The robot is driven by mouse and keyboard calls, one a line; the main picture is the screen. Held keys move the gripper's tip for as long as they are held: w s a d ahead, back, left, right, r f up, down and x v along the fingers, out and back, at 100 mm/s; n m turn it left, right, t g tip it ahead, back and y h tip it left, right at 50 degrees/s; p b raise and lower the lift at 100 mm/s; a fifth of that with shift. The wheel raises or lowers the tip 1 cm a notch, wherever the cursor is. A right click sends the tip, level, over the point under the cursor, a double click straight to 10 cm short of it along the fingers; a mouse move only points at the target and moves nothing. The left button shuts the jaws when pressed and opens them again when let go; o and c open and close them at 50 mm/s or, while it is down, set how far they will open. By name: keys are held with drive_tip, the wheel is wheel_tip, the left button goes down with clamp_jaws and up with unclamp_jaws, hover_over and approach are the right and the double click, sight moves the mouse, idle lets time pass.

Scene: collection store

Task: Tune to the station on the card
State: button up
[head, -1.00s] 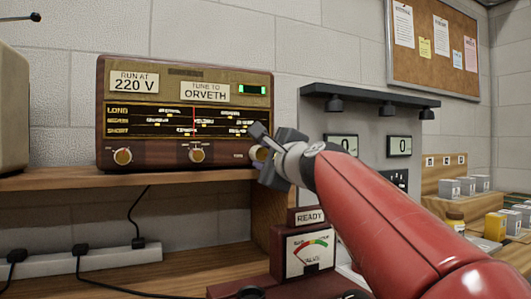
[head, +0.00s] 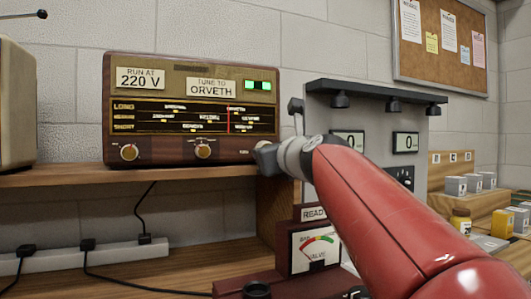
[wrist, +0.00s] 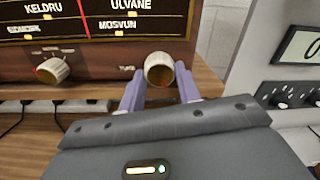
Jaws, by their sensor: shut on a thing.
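The wooden radio (head: 116,150) stands on a shelf in the head view. Its card (head: 211,88) reads TUNE TO ORVETH. The red dial pointer (head: 229,121) stands right of the dial's middle; the small station names are hard to read here. The tuning indicator (head: 258,85) glows bright green. In the wrist view, my gripper (wrist: 161,88) has its two purple fingers closed on either side of the tuning knob (wrist: 160,68). The pointer (wrist: 86,20) there lies between KELDRU and ULVANE. In the head view my gripper (head: 268,158) hides most of the knob.
Another card (head: 140,78) reads RUN AT 220 V. Two other knobs (head: 129,152) (head: 203,151) sit left of the tuning knob. A valve meter (head: 317,246) stands below right. A grey panel with displays (head: 405,142) rises close to the right of my gripper.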

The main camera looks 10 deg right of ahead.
drive_tip(key=shift+m, duration=1.4)
drive_tip(key=o, duration=1)
drive_tip(key=shift+s, duration=0.1)
drive_tip(key=s, duration=0.5)
drive_tip(key=s+d+b, duration=0.1)
drive_tip(key=s, duration=0.1)
drive_tip(key=shift+s, duration=0.25)
